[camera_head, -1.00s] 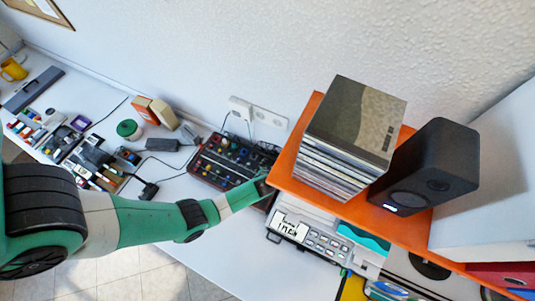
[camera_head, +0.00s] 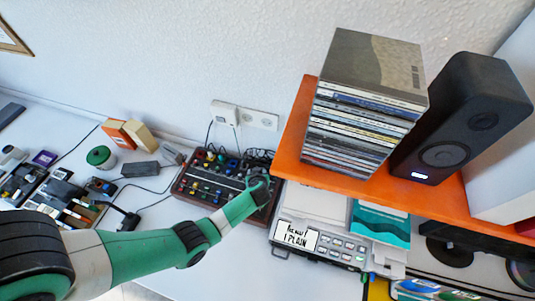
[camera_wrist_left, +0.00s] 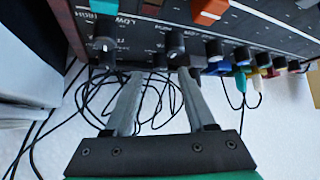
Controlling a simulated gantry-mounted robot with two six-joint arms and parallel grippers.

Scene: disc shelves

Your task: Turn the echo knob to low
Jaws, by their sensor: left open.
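The black mixer (camera_head: 207,184) with rows of coloured knobs lies on the white desk against the wall. My left gripper (camera_head: 258,184) is over the mixer's right end. In the left wrist view the gripper (camera_wrist_left: 160,76) is open, with its two fingers apart and nothing held. A black knob with a white pointer (camera_wrist_left: 103,50) sits left of the fingers, near small print reading HIGH and LOW. Another black knob (camera_wrist_left: 175,44) is just beyond the right fingertip. The word echo is not legible, so I cannot tell which knob bears it. The right gripper is not in view.
An orange shelf (camera_head: 450,197) overhangs right of the mixer, carrying a stack of discs (camera_head: 360,110) and a black speaker (camera_head: 465,120). A grey device (camera_head: 320,242) stands below it. Black cables (camera_wrist_left: 155,105) tangle behind the mixer.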

